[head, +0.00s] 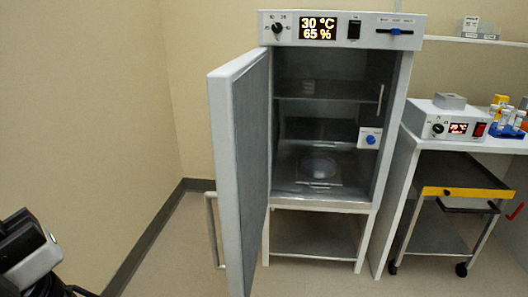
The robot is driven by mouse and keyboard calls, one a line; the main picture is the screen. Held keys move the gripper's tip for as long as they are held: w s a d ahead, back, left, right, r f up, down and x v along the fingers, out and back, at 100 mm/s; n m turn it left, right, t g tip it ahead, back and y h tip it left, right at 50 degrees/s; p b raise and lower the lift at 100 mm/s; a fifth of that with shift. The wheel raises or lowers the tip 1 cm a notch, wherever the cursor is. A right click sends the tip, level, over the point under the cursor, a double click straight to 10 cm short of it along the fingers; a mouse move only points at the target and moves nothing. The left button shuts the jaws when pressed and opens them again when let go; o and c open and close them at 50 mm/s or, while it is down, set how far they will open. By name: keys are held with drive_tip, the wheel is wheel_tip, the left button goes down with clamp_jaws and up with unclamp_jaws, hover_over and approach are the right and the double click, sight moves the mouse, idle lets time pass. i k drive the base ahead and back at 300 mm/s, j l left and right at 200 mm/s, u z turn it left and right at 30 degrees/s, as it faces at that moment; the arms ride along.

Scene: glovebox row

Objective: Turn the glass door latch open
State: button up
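The incubator's solid outer door (238,170) is swung wide open to the left, with a long bar handle (215,230) on its outer side. Behind it, the glass door (320,122) appears to cover the chamber and looks closed, though the clear pane is hard to make out. The latch (370,140) is a blue knob on a small white plate at the right side of the opening. A thin upright handle (380,97) sits above it. Part of my arm shows at the lower left, far from the latch. My gripper's fingers are not visible.
A control panel (345,29) tops the incubator. To the right stand a bench (480,143) with a small device (455,124) and tube rack (507,128), and a wheeled cart (455,172). Floor in front of the incubator is clear; the open outer door juts forward.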

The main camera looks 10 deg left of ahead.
sight(371, 140)
drive_tip(key=j+z, duration=0.25)
drive_tip(key=j, duration=0.8)
drive_tip(key=j+z, duration=0.25)
drive_tip(key=j, duration=0.85)
drive_tip(key=i+l, duration=0.1)
drive_tip(key=l, duration=0.25)
drive_tip(key=i+l, duration=0.1)
drive_tip(key=l, duration=0.3)
drive_tip(key=i+l, duration=0.1)
drive_tip(key=l, duration=0.25)
drive_tip(key=i+l, duration=0.1)
drive_tip(key=l, duration=0.3)
drive_tip(key=i+l, duration=0.15)
drive_tip(key=l, duration=0.15)
drive_tip(key=i+l, duration=0.15)
drive_tip(key=l, duration=0.2)
drive_tip(key=i+l, duration=0.2)
drive_tip(key=l, duration=0.1)
